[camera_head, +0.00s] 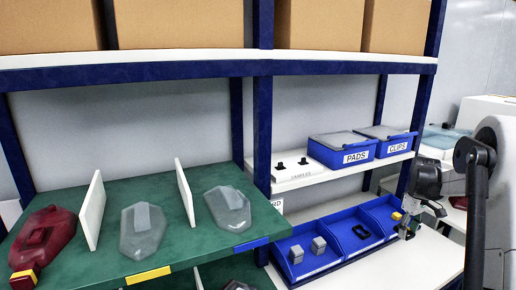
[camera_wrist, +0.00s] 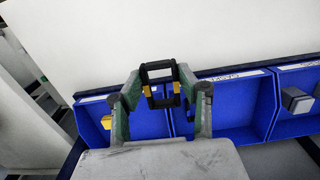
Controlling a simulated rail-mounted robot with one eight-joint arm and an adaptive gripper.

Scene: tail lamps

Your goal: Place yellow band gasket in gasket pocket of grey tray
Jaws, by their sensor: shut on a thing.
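My gripper (camera_wrist: 160,84) is shut on a black, square, open ring with yellow bands on its sides, the yellow band gasket (camera_wrist: 158,66). In the wrist view it stands upright between the fingertips, in front of the middle blue bin. In the head view my gripper (camera_head: 408,226) is at the right end of the blue bins; the held gasket cannot be made out there. Another dark ring (camera_head: 361,231) lies in the middle bin. I cannot pick out the grey tray or its gasket pocket for certain in either view.
Blue bins (camera_head: 300,274) hold grey blocks (camera_head: 319,245); a yellow block (camera_wrist: 107,122) shows in an end bin. PADS (camera_head: 343,150) and CLIPS (camera_head: 386,139) boxes stand on the shelf above. A green bench (camera_head: 90,253) carries lamp housings and white dividers. The white surface (camera_head: 405,262) before the bins looks clear.

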